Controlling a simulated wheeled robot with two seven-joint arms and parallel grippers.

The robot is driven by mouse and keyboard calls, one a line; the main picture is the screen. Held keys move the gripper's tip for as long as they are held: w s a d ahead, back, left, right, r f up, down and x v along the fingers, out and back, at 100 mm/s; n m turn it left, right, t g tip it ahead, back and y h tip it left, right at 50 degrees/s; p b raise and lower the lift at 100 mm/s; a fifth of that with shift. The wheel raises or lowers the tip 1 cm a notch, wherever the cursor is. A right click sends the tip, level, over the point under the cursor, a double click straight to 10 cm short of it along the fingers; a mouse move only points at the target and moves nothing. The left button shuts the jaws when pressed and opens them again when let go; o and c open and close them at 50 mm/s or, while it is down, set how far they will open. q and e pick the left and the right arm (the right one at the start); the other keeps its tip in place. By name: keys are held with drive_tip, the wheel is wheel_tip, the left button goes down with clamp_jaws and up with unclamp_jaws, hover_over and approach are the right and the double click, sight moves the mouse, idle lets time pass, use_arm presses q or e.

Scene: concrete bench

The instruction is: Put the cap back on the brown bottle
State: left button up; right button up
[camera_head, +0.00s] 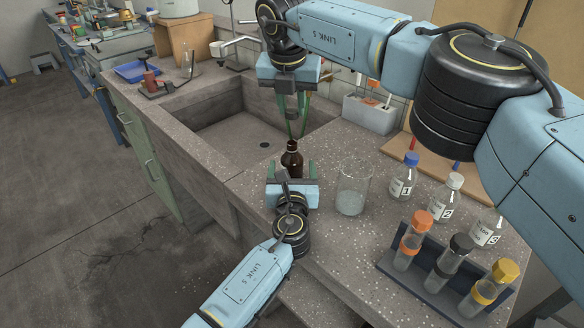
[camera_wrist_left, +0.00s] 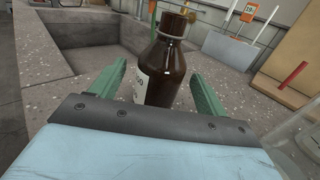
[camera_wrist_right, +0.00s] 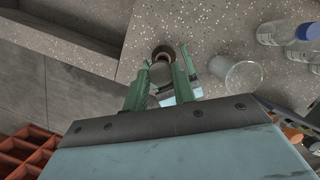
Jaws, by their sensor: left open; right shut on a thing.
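The brown bottle (camera_head: 291,160) stands upright on the bench by the sink's near corner. It also shows in the left wrist view (camera_wrist_left: 163,72), with a white label. My left gripper (camera_head: 291,172) is open, with one finger on each side of the bottle and gaps visible. My right gripper (camera_head: 290,135) points down just above the bottle's neck. In the right wrist view it is shut on a small round disc, apparently the cap (camera_wrist_right: 163,74). The brown bottle's top (camera_wrist_right: 163,51) shows just past the fingertips. Whether cap and neck touch I cannot tell.
A glass beaker (camera_head: 352,188) stands close right of the bottle. Several labelled clear bottles and a rack (camera_head: 440,278) of capped tubes stand farther right. The sink (camera_head: 245,130) opens behind and left. Bare bench lies between beaker and rack.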

use_arm(q)
drive_tip(key=shift+w, duration=1.25)
drive_tip(key=c, duration=1.5)
drive_tip(key=shift+o, duration=0.2)
use_arm(e)
drive_tip(key=shift+f, duration=2.5)
